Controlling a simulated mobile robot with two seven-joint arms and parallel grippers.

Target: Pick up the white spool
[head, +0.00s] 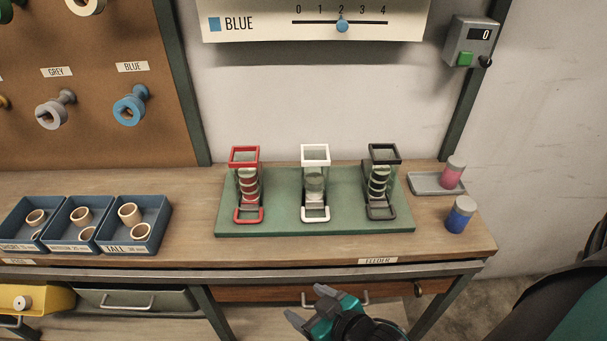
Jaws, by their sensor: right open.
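A white or cream spool (86,5) hangs on the brown pegboard at the top left, partly cut off by the picture's upper edge. My right gripper (309,304) is at the bottom middle, in front of the table's front edge. Its fingers are apart with nothing seen between them. It is far from the white spool. My left gripper is not in view.
Red (248,214), white (315,215) and black (381,213) framed feeders stand on a green mat (280,228). Blue bins (146,247) hold cardboard cores at left. A pink jar (452,172) stands on a grey tray; a blue jar (460,215) stands nearby.

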